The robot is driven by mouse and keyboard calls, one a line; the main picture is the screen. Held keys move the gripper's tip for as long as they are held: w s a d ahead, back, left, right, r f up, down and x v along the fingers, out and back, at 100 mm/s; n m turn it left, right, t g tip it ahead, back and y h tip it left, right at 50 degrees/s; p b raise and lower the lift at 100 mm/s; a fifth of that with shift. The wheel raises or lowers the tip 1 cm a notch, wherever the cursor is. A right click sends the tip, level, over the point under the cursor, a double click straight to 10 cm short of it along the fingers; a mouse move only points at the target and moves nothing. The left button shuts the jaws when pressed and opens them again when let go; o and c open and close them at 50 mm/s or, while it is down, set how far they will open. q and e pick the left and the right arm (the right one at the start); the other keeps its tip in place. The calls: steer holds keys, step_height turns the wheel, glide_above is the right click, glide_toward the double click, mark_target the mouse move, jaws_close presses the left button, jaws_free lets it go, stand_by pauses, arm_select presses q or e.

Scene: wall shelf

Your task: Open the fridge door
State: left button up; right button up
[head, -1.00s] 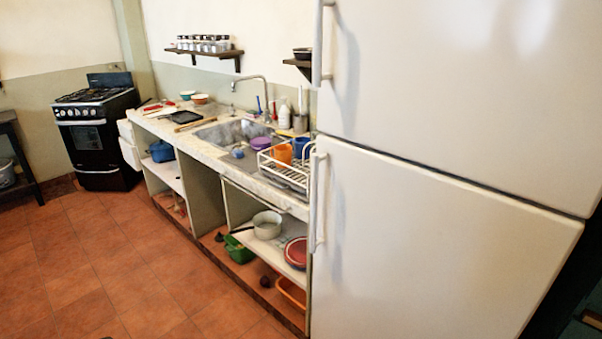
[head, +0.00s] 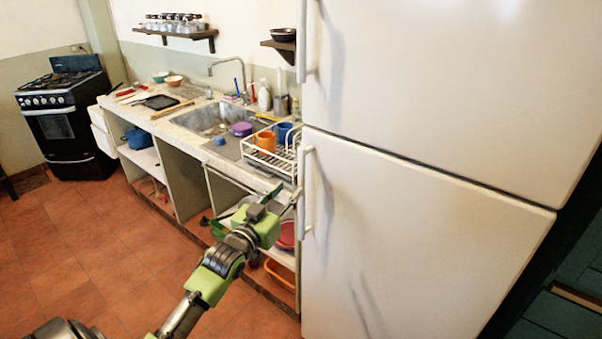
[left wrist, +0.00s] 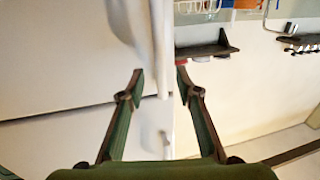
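The white fridge has an upper door (head: 440,80) and a lower door (head: 410,230). Each has a vertical white handle along its left edge: the upper handle (head: 302,45) and the lower handle (head: 304,190). Both doors look shut. My left gripper (head: 290,202) is beside the lower handle, in front of the counter. In the left wrist view my left gripper (left wrist: 161,72) is open, its two dark green fingers apart with the lower handle (left wrist: 160,45) showing between them. I cannot tell whether they touch it. My right gripper is not in view.
The counter (head: 185,128) with a sink and a white dish rack (head: 272,150) stands left of the fridge. Open shelves below hold pots and an orange tray (head: 280,274). A black stove (head: 65,115) is farther left.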

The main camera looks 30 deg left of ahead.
mark_target(300, 177)
arm_select(q)
steer(key=w, duration=0.3)
steer(key=w+p, duration=0.1)
steer(key=w, duration=0.2)
steer(key=w+a, duration=0.1)
steer(key=w, duration=0.2)
steer(key=shift+p, duration=0.3)
jaws_close()
